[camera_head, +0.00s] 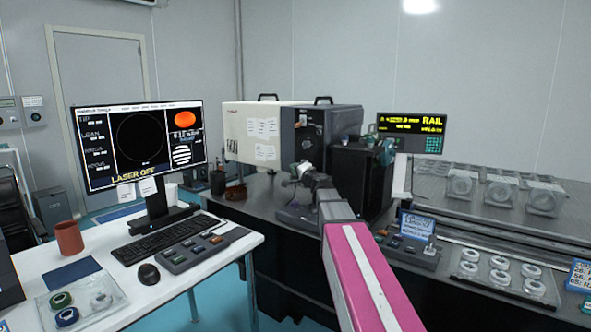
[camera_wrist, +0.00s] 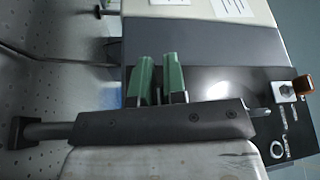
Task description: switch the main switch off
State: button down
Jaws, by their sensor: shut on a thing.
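My gripper (camera_wrist: 158,80) shows two green fingers close together, with a narrow dark gap between them. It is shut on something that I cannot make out. The fingers are in front of the dark end of the laser housing (camera_wrist: 225,85). I cannot tell which part is the main switch. In the head view the housing (camera_head: 342,118) stands beyond my pink-and-white arm, and my gripper (camera_head: 303,170) is low before its end face.
A black box (camera_head: 362,180) stands close to the right of my gripper. A control box (camera_head: 408,250) and a tray of rings (camera_head: 500,272) sit further right. The white desk at left bears a monitor (camera_head: 140,145) reading "LASER OFF", a keyboard (camera_head: 165,238) and a mug (camera_head: 69,238).

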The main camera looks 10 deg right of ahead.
jog(key=shift+d+f+n+t+y, duration=0.15)
jog(key=shift+f+n+y, duration=0.1)
jog(key=shift+n, duration=0.35)
jog(key=shift+a+f+n+t+y, duration=0.15)
jog(key=shift+n+y, duration=0.1)
jog(key=shift+n, duration=0.35)
jog(key=shift+d, duration=0.1)
jog(key=c, duration=1.2)
grip_release()
jog(key=v, duration=1)
jog(key=shift+s+d, duration=0.25)
jog(key=shift+s, duration=0.05)
